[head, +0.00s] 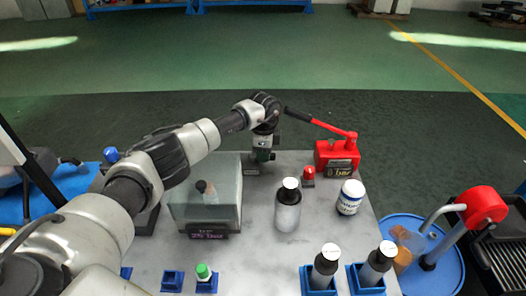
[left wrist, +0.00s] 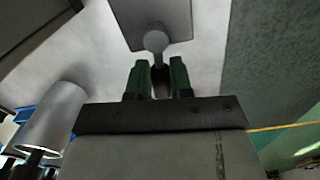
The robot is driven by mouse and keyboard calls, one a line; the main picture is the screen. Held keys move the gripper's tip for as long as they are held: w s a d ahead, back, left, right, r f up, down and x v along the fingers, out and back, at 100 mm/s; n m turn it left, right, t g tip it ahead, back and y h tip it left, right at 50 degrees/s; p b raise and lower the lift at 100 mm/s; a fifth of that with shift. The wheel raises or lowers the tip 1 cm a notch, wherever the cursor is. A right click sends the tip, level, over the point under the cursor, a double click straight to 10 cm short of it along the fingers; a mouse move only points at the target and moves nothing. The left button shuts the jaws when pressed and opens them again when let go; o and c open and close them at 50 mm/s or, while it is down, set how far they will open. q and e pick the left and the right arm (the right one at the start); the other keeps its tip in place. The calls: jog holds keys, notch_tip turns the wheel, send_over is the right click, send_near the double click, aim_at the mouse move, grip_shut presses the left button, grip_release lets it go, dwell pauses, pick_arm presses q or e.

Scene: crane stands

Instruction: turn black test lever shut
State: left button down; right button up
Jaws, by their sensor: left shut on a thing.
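My left gripper (head: 263,156) points down at the far edge of the grey table, behind the clear box. In the left wrist view its green fingers (left wrist: 161,80) are closed around a narrow dark piece (left wrist: 161,86), which looks like the black test lever. A round grey knob (left wrist: 155,41) on a short stem shows just beyond the fingertips, over a grey plate. The gripper hides most of the lever in the head view, so its angle is hard to tell. My right gripper is not in view.
A red hand pump (head: 338,155) with a black-gripped handle stands just right of the gripper. A clear box (head: 206,212) with a bottle inside is at left. A grey bottle (head: 288,208), a white jar (head: 350,197) and a small red-topped item (head: 308,176) stand nearby.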

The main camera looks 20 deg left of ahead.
pick_arm(q)
jog(key=shift+w+a+n, duration=0.1)
jog(key=shift+w+n, duration=0.15)
jog(key=shift+n, duration=0.55)
jog(key=c, duration=1)
grip_release()
